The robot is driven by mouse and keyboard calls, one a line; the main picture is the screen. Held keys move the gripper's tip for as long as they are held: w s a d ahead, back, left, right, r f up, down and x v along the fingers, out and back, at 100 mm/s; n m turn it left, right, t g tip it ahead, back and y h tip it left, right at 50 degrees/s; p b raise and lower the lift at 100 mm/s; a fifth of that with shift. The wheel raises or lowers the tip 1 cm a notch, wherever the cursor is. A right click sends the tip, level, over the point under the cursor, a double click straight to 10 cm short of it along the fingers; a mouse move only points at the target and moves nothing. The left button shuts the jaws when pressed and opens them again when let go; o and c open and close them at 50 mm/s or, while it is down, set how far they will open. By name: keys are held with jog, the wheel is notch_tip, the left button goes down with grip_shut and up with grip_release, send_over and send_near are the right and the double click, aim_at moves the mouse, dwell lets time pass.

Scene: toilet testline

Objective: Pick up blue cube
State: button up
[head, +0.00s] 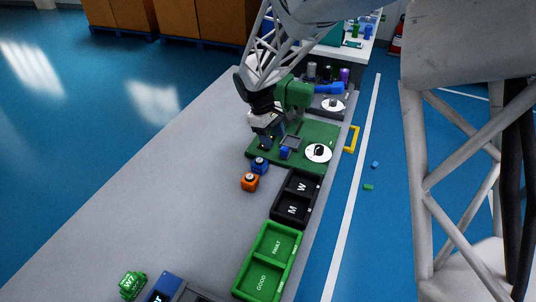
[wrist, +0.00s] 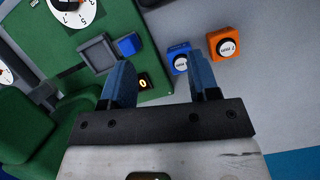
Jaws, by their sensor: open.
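The blue cube (head: 285,153) sits on the green board (head: 318,132), close to a grey square tray (head: 291,142). In the wrist view the blue cube (wrist: 129,45) is at the upper middle, beside the grey tray (wrist: 97,53). My gripper (head: 265,143) is over the left part of the board, to the left of the cube in the head view. In the wrist view my gripper (wrist: 162,74) has its two blue fingers wide apart with nothing held between them. The cube lies ahead of the left finger, apart from it.
A blue button box (head: 259,165) and an orange button box (head: 250,182) stand on the grey table near the board. A white dial (head: 318,153) is right of the cube. Black (head: 295,198) and green (head: 268,262) trays lie nearer. The table's left side is clear.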

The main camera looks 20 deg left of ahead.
jog(key=n, duration=0.2)
send_over(258, 159)
jog(key=a, duration=0.3)
jog(key=shift+h, duration=0.4)
jog(key=f, duration=0.5)
jog(key=shift+d+f, duration=0.2)
jog(key=shift+d, duration=0.05)
jog(key=shift+f, duration=0.1)
jog(key=shift+x, duration=1.25)
jog(key=shift+x, duration=2.6)
jog(key=shift+c, duration=0.3)
jog(key=c, duration=0.5)
jog(key=shift+c, duration=0.2)
